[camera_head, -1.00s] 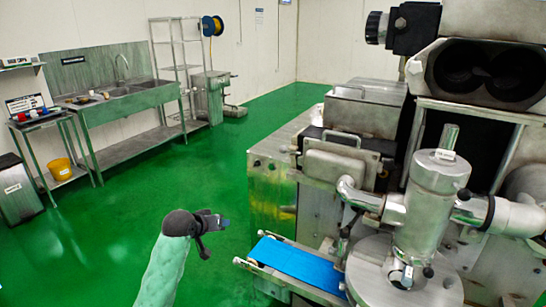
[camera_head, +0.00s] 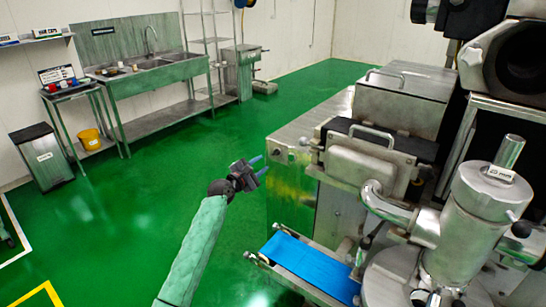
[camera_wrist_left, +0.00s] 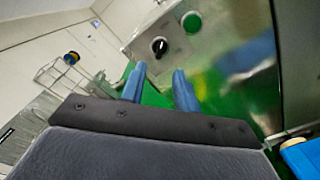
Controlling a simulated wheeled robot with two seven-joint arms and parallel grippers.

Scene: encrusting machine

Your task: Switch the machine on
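The steel encrusting machine (camera_head: 400,100) fills the right side of the head view. In the left wrist view, its steel panel carries a black rotary knob (camera_wrist_left: 159,46) with a white mark and a round green button (camera_wrist_left: 191,22) up and right of it. My left gripper (camera_head: 260,165) is in front of the machine's left side, with its fingers toward the panel. In the left wrist view, its two blue fingers (camera_wrist_left: 160,72) are apart with nothing between them. The knob appears just beyond the fingertips, not touched. My right gripper is not in view.
A blue conveyor belt (camera_head: 310,268) juts from the machine, below and right of my left gripper. A sink bench (camera_head: 160,75), a small table (camera_head: 75,92) and a grey bin (camera_head: 42,157) stand along the left wall. Green floor left of the machine is clear.

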